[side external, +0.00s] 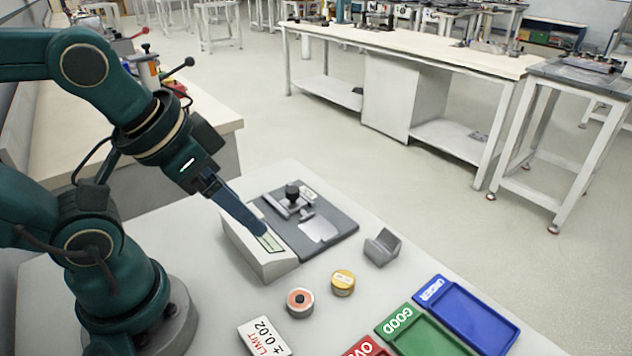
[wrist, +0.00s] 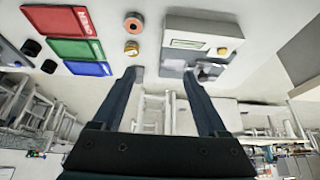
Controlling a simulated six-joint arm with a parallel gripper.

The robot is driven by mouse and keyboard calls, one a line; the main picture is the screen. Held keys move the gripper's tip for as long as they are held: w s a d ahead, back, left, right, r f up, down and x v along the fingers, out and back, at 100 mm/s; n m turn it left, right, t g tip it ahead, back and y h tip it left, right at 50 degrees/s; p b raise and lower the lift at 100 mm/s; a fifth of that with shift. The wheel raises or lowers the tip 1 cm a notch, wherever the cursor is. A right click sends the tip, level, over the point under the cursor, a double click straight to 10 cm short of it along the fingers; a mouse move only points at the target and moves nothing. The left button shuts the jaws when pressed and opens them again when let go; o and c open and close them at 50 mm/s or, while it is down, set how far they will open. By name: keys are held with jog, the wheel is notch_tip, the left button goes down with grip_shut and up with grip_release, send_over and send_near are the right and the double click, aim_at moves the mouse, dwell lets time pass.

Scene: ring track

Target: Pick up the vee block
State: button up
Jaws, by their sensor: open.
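The vee block (side external: 382,246) is a small grey block with a V-shaped notch on top. It sits on the pale table, right of the dark grey plate, in the side view. My gripper (side external: 262,233) is open and points down over the sloped box with a greenish display, left of and apart from the vee block. In the wrist view my gripper (wrist: 163,76) shows two dark fingers spread with nothing held between them. A grey shape at the left fingertip there may be the vee block, but I cannot tell.
The sloped display box (side external: 258,250) and the dark plate (side external: 340,226) with a black-knobbed fixture stand close by. A yellow-topped disc (side external: 343,282) and an orange-topped disc (side external: 300,302) lie in front. Blue (side external: 466,318), green (side external: 420,335) and red trays line the front right.

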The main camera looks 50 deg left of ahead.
jog(key=o, duration=0.3)
jog(key=shift+o, duration=0.2)
